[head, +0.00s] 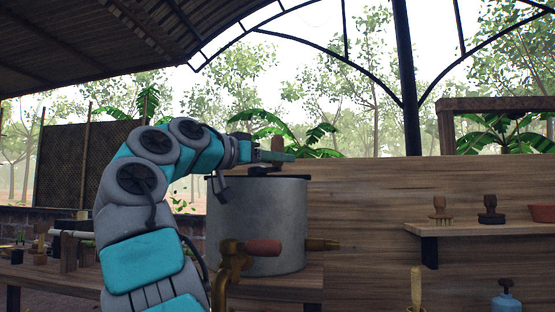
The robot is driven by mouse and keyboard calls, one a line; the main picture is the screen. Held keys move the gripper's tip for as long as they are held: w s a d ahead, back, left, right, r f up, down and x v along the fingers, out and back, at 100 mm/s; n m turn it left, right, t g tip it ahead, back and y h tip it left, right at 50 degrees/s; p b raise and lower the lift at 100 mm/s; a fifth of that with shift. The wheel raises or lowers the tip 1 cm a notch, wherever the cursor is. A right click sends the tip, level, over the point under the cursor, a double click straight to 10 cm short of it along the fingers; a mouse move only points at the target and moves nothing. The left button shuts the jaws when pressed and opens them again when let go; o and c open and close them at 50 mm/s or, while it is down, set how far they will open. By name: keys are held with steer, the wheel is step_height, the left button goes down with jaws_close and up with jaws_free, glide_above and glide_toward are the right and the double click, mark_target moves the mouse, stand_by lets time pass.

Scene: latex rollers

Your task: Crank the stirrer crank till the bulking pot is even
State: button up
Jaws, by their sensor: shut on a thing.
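The bulking pot (258,215) is a large grey metal cylinder standing on a wooden bench. A dark crank bar (297,177) lies across its top. My gripper (277,154) is above the pot's rim, shut on the upright brown wooden knob (278,143) of the stirrer crank. The knob's top shows above the fingers; its lower part is hidden by them. The pot's contents cannot be seen from this height.
A brass piece with a reddish wooden handle (263,247) stands in front of the pot. A wall shelf (470,229) at right holds small wooden-handled tools (439,208) and a red bowl (541,213). A blue bottle (506,300) stands low at right. The left bench holds small items.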

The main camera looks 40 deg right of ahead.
jaws_close()
stand_by(0.8)
